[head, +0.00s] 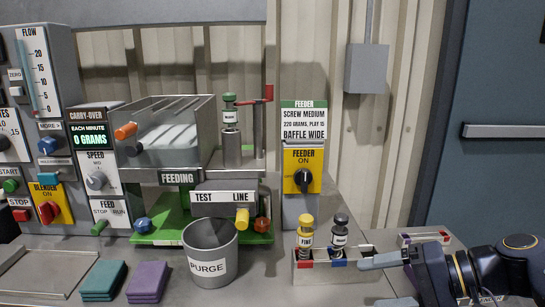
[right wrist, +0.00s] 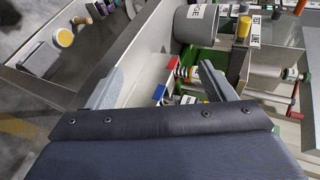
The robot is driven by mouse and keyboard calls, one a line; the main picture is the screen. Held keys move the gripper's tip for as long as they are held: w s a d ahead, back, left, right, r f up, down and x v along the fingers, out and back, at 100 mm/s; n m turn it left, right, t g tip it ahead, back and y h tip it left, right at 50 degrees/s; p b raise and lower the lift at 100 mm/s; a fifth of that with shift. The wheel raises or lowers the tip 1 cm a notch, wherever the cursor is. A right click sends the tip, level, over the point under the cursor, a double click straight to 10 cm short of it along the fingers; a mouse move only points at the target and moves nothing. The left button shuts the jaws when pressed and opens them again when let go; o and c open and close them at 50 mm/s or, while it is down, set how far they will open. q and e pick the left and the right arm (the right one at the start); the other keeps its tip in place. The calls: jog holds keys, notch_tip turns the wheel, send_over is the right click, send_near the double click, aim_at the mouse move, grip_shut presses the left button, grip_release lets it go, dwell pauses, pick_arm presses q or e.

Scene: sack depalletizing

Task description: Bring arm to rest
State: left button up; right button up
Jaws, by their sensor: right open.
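My right gripper (head: 380,281) comes in from the right edge in the head view, low over the grey counter. Its two fingers are spread apart, with nothing seen held between them. One finger is close beside the right end of a small metal rack (head: 318,272); I cannot tell if it touches. The rack holds a yellow-capped vial (head: 306,236) and a black-capped vial (head: 340,233), both upright. In the right wrist view the open fingers (right wrist: 160,78) also show empty, with the rack's blue tag (right wrist: 159,92) between them. My left gripper is not in view.
A grey PURGE bucket (head: 210,255) stands left of the rack. Teal pads (head: 104,281) and purple pads (head: 147,282) lie further left. The feeder machine (head: 180,178) and control panels stand behind. A small tagged tray (head: 425,237) is behind my right gripper. A blue door (head: 500,130) is at right.

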jog(key=s+d+f+n+t+h, duration=0.1)
jog(key=s+d+f+n+h, duration=0.1)
jog(key=s+f+h, duration=0.9)
pick_arm(q)
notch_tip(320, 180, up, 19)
jog(key=p, duration=1.8)
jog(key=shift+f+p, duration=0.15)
jog(key=shift+p, duration=0.2)
pick_arm(e)
jog(key=s+r+y, duration=0.1)
jog(key=s+r, duration=0.1)
jog(key=r, duration=0.5)
jog(key=s+r+y, duration=0.1)
jog(key=s+r, duration=0.1)
jog(key=r, duration=0.6)
jog(key=shift+s+r+y, duration=0.25)
jog(key=shift+y, duration=0.15)
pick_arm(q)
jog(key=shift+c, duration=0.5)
